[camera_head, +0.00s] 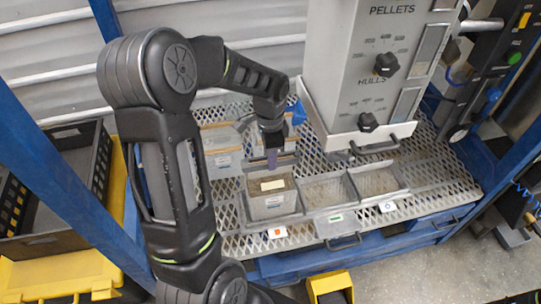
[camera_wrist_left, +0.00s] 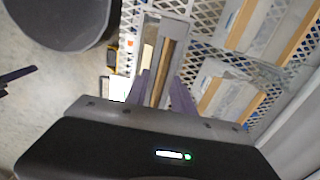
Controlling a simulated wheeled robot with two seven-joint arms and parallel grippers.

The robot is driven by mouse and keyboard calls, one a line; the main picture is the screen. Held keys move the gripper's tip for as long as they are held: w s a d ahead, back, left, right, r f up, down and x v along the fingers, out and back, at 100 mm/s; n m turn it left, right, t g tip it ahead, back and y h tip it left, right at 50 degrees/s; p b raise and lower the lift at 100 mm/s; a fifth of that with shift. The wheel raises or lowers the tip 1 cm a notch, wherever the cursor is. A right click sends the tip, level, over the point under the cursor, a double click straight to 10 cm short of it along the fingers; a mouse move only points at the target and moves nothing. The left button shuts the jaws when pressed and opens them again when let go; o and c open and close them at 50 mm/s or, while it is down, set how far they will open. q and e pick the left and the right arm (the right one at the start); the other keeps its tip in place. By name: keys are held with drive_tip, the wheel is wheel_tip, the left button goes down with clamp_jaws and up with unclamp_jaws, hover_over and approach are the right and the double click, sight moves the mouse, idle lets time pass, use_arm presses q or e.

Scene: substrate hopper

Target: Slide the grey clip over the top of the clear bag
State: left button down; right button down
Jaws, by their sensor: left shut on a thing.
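The clear bag (camera_head: 270,204) stands upright in the left bay of a row on the mesh shelf, with brown material and a pale label at its top. My left gripper (camera_head: 273,158) is just above and behind the bag's top, pointing down. It is shut on a thin grey bar, which looks like the grey clip (camera_head: 254,161). In the left wrist view, the purple fingers (camera_wrist_left: 161,92) stand either side of a long narrow grey and brown shape, and clip and bag are hard to tell apart there. Whether the clip touches the bag is unclear. My right gripper is out of view.
The grey hopper (camera_head: 345,95) with knobs hangs close on the right. Two empty metal trays (camera_head: 325,192) sit beside the bag. A black crate (camera_head: 70,190) is at left, beyond a blue post (camera_head: 50,160).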

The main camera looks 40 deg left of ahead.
use_arm(q)
drive_tip(key=c, duration=1)
unclamp_jaws()
drive_tip(key=shift+o, duration=0.6)
drive_tip(key=o, duration=0.5)
drive_tip(key=shift+c, duration=0.2)
drive_tip(key=shift+r+p, duration=2.8)
drive_tip(key=shift+r, duration=0.75)
drive_tip(key=shift+s+f, duration=0.1)
